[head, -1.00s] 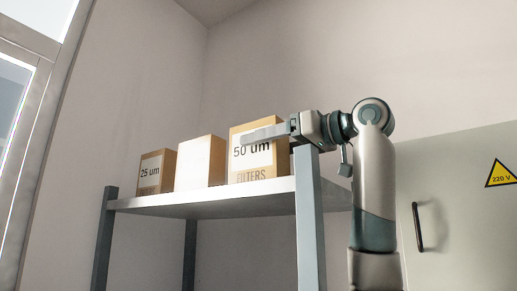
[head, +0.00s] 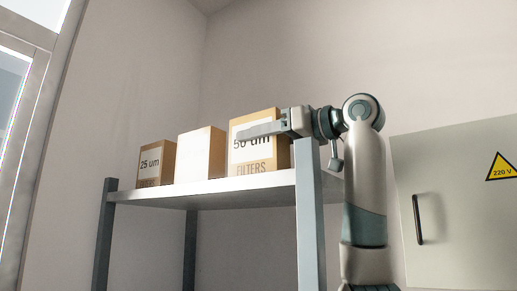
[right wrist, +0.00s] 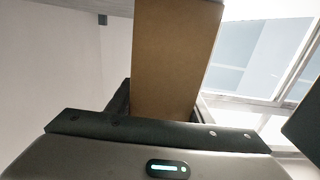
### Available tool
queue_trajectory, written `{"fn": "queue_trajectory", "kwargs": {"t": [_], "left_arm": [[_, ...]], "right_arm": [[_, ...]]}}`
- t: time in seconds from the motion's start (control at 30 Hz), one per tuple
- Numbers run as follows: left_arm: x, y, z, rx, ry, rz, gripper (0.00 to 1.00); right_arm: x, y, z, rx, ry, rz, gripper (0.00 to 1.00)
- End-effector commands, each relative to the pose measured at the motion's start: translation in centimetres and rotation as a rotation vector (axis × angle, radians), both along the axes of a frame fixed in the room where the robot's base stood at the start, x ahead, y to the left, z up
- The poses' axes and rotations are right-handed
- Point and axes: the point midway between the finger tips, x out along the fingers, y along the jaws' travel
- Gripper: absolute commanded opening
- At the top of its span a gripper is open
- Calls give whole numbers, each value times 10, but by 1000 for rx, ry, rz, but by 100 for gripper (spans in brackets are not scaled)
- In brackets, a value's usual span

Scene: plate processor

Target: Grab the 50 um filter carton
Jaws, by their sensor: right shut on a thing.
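The 50 um filter carton (head: 259,161) stands upright at the right end of the shelf, brown with a white label reading "FILTERS" below. My right gripper (head: 255,131) comes in from the right, with one grey finger across the front of the carton over the "50 um" print. The other finger is hidden behind the carton in the head view. In the right wrist view, the plain brown side of the carton (right wrist: 178,60) sits between my dark fingers, and the gripper is shut on it. The carton still appears to rest on the shelf. My left gripper is not in view.
The shelf (head: 222,195) has grey posts, one (head: 309,220) close to my right arm. A blank-faced carton (head: 196,157) and a smaller 25 um carton (head: 152,165) stand left. A cabinet (head: 460,215) with a 220 V sign stands right.

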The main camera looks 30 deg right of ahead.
Motion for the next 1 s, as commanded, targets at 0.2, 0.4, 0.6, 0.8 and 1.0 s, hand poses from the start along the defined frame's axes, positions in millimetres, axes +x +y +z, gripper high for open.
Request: {"fn": "queue_trajectory", "kwargs": {"t": [0.2,0.4,0.6,0.8,1.0], "left_arm": [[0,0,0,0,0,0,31],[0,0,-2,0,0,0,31],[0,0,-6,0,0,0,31],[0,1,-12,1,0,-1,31],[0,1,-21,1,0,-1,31]], "right_arm": [[-1,0,1,1,-3,0,8],[-1,0,6,2,-2,1,8],[-2,0,21,2,-4,1,8],[-5,-1,44,3,-4,0,8],[-38,-21,66,4,-6,0,8]]}}
